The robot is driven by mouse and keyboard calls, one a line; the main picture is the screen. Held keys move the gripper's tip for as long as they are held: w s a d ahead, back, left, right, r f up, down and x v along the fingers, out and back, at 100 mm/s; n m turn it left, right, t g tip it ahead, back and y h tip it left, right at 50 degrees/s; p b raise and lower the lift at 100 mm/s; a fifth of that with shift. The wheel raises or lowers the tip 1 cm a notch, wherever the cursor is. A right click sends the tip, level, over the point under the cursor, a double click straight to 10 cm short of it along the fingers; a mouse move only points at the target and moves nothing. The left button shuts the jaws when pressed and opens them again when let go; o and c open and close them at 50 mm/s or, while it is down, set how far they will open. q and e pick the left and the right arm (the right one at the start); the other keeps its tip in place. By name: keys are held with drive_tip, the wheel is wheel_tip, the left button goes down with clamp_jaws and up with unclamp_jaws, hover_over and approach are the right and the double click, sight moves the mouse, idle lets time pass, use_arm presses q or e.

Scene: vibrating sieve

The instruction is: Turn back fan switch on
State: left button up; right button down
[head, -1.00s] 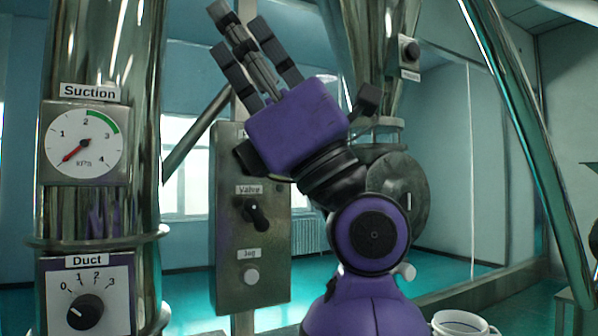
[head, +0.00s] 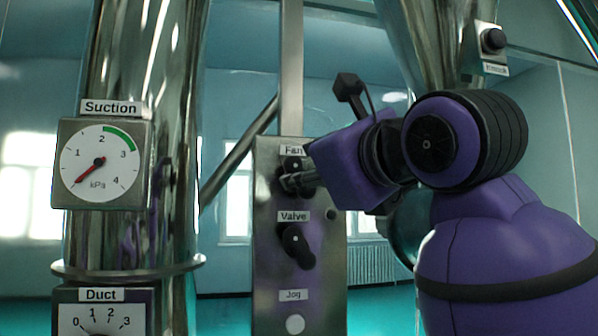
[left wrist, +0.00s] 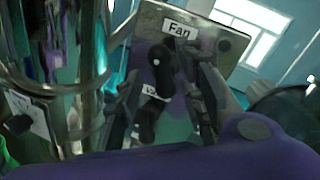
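The grey control panel (head: 270,265) carries a black fan switch (head: 295,164) under the label "Fan". My left gripper (head: 287,183) is at this switch, its fingers pointing left and partly covering it. In the left wrist view the fan switch (left wrist: 163,70) lies between the fingers, which stand apart on its two sides. The left gripper (left wrist: 160,95) is open there; I cannot tell whether a finger touches the switch. The switch's exact setting is partly hidden in the head view. My right gripper is not in view.
Just below are a black valve switch (head: 296,243) and a white jog button (head: 295,324). A suction gauge (head: 100,164), its needle near the low end, sits on a shiny metal pipe (head: 135,235) at left. A duct dial (head: 98,330) is cut off below it.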

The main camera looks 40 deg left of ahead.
sight(302, 169)
use_arm(q)
drive_tip(key=x, duration=0.3)
drive_tip(key=shift+w, duration=0.2)
drive_tip(key=shift+w+a, duration=0.1)
drive_tip(key=shift+a, duration=0.35)
drive_tip(key=shift+w, duration=0.1)
clamp_jaws()
